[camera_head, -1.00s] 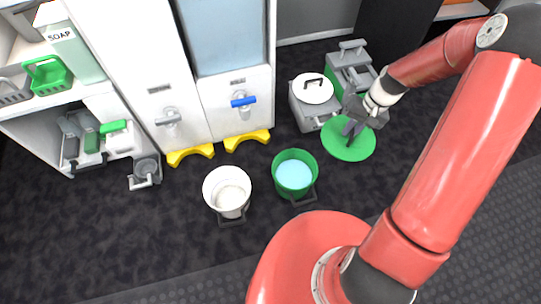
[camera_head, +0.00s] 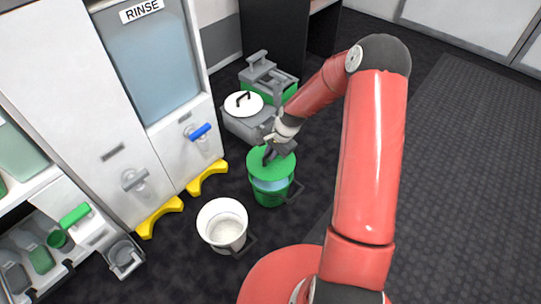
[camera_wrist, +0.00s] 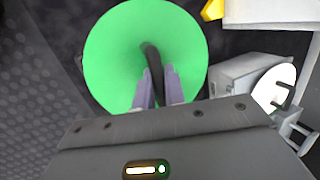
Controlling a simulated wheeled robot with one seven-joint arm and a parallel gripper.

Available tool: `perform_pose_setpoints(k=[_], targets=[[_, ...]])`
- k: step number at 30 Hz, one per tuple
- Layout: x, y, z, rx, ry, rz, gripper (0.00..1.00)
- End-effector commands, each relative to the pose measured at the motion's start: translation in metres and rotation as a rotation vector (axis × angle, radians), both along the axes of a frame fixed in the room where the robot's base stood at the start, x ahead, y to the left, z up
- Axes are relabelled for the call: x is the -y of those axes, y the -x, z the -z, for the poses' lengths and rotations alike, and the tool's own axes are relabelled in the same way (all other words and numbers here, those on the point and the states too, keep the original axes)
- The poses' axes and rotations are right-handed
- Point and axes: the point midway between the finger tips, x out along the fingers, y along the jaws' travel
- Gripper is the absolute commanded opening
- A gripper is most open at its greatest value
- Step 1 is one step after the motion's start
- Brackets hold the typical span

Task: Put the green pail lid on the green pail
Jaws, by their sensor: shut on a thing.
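The green pail (camera_head: 270,194) stands upright on the floor, with bluish liquid showing at its top. The green pail lid (camera_head: 262,164) is over the pail, roughly level, with a strip of the liquid visible below its edge, so it appears a little above the rim. My gripper (camera_head: 271,153) is shut on the lid's dark handle. In the wrist view the lid (camera_wrist: 115,60) fills the upper left, with the gripper fingers (camera_wrist: 160,88) closed around the handle (camera_wrist: 152,58). The lid hides the pail in that view.
An open white pail (camera_head: 222,226) stands to the left of the green pail. A white lid (camera_head: 243,104) rests on a grey unit behind. Yellow floor stands (camera_head: 207,178) sit below the dispensers with the blue tap (camera_head: 198,132). Dark floor is open to the right.

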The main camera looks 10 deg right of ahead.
Motion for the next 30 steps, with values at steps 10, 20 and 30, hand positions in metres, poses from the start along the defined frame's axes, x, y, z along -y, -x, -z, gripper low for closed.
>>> perform_pose_setpoints(k=[10,20,30], targets=[[0.0,0.0,0.029,-0.001,0.0,-0.001,0.0],[0.0,0.0,0.056,-0.001,0.0,-0.002,0.0],[0.0,0.0,0.056,-0.001,0.0,-0.002,0.0]])
